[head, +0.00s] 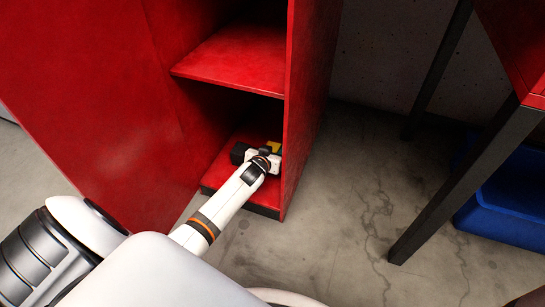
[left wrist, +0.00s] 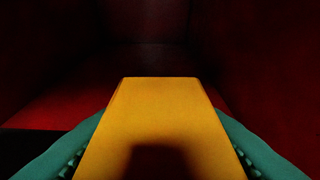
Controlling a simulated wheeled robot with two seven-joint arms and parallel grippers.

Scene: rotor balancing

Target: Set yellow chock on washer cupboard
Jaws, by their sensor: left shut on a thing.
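The yellow chock (left wrist: 165,105) fills the lower middle of the left wrist view, between the two green fingers of my left gripper (left wrist: 160,150). In the head view a small yellow part of the chock (head: 274,147) shows beyond my left gripper (head: 268,152). My left gripper is shut on the chock and is inside the lowest compartment of the red cupboard (head: 233,57), near its floor. I cannot tell whether the chock touches the cupboard floor (head: 222,172). My right gripper is in neither view.
A red shelf (head: 235,60) spans the cupboard above my left gripper, and the right side panel (head: 305,110) stands close beside it. A dark-legged red table (head: 470,170) and a blue bin (head: 508,205) stand at the right. Concrete floor between is clear.

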